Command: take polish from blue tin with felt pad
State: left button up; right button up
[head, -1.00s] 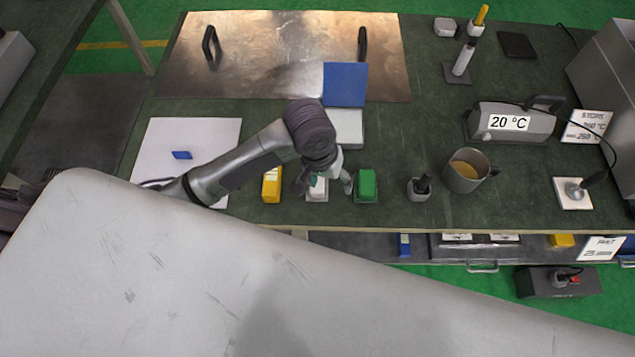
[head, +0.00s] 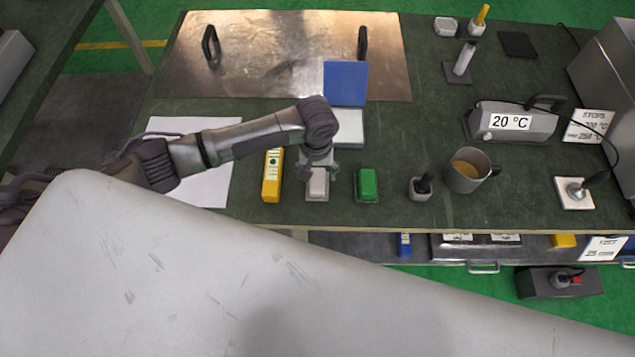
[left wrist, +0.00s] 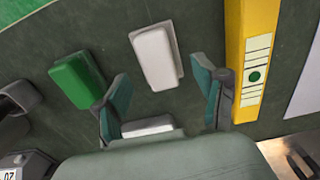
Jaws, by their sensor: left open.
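The tin stands open behind my gripper, its blue lid (head: 345,84) raised and its inside (head: 349,130) pale. A white block (head: 317,186) on a grey base lies near the front edge of the bench, and a green block (head: 367,186) lies to its right. I cannot tell for sure which is the felt pad. My left gripper (head: 317,165) is above the white block's far end. In the left wrist view it (left wrist: 163,98) is open and empty, its fingers short of the white block (left wrist: 155,55). A pale patch between the fingers is unclear.
A pot with a dark brush (head: 420,188) and a mug of amber liquid (head: 466,170) stand on the right. A metal plate (head: 280,60) lies behind. My arm partly covers a white sheet (head: 205,187).

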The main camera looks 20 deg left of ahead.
aim_at(317, 180)
pick_arm(q)
notch_tip(317, 180, down, 5)
jog(key=shift+w+d+r, duration=0.1)
jog(key=c, duration=1.3)
jog(key=shift+r, duration=0.1)
